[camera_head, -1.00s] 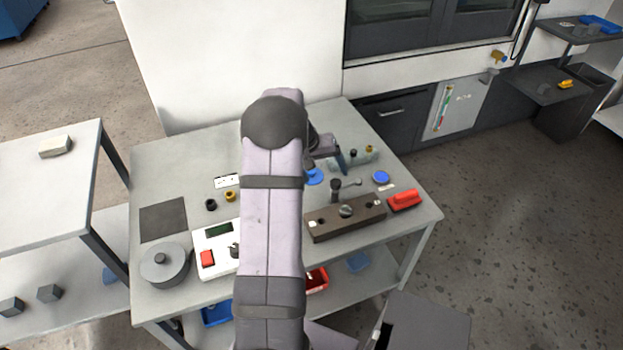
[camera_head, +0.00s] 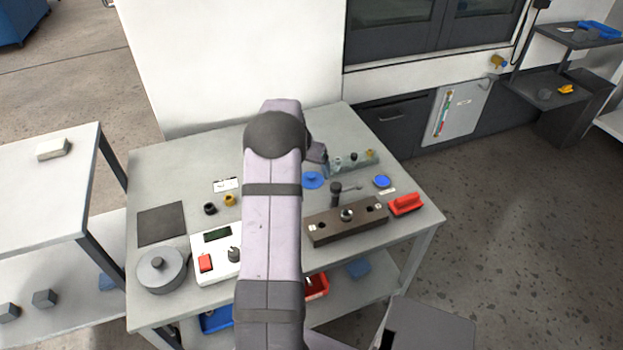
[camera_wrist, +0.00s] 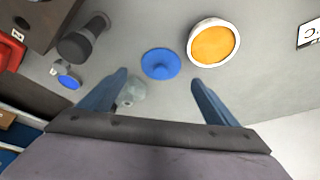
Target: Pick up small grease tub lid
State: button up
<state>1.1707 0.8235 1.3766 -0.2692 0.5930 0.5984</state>
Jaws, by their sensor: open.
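The small grease tub lid is a blue disc with a raised knob (camera_wrist: 160,64). It lies flat on the grey bench, and in the head view it shows just right of my arm (camera_head: 313,180). My gripper (camera_wrist: 158,79) is open and empty above the bench. In the wrist view its two fingers spread either side of the lid, which sits a little beyond the fingertips' line. A white-rimmed tub of orange grease (camera_wrist: 213,43) stands beside the lid, apart from it. My arm hides this tub in the head view.
A pale tray of small parts (camera_head: 352,161) is behind.

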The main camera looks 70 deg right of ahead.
aim_at(311, 175)
jog(key=shift+p+x, duration=0.55)
jog(key=shift+x, duration=1.9)
jog(key=c, duration=1.1)
